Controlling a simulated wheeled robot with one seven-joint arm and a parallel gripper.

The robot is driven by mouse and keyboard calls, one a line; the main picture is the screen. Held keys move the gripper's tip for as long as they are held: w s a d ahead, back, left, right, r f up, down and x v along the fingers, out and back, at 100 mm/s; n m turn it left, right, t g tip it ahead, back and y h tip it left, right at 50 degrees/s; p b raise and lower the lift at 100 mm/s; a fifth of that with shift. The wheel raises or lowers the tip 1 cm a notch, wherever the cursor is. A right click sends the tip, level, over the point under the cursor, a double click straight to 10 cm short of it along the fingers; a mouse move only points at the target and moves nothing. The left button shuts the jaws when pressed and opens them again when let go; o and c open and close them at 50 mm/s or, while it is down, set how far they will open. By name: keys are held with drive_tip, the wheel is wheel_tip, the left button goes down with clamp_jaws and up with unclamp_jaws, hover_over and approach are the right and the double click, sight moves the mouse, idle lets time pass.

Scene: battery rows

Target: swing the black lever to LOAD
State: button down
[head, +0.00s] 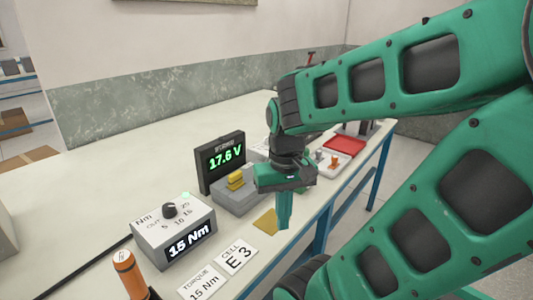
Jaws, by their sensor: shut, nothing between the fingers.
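I cannot make out the black lever or a LOAD mark in the head view; my arm and gripper hide part of the bench. My gripper (284,222) points down over the front part of the bench, with its fingers shut and empty. A dark meter (221,160) reading 17.6 V stands left of the gripper. A grey box (238,197) with a yellow part (236,180) on top sits in front of the meter, and its right side is partly hidden by my gripper.
A grey torque box (175,232) with a black knob and a 15 Nm display stands front left. An orange-handled tool (130,274) and white cards (236,256) are in front. A red tray (344,147) lies farther back. The bench's left part is clear.

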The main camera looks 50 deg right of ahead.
drive_tip(key=shift+w+d, duration=0.15)
drive_tip(key=shift+d, duration=0.15)
drive_tip(key=w+d+r+m+t+y, duration=0.1)
drive_tip(key=w+d+r+m+t, duration=0.25)
drive_tip(key=w+d+m, duration=0.75)
drive_tip(key=s+d+r+m+t, duration=0.1)
drive_tip(key=d+m+t, duration=0.1)
drive_tip(key=d+m, duration=0.4)
drive_tip(key=s+d+r+m+t, duration=0.1)
drive_tip(key=d+r+m+t, duration=0.1)
drive_tip(key=d+m, duration=0.5)
drive_tip(key=m, duration=0.2)
drive_tip(key=shift+s+m, duration=0.25)
drive_tip(key=shift+m, duration=0.05)
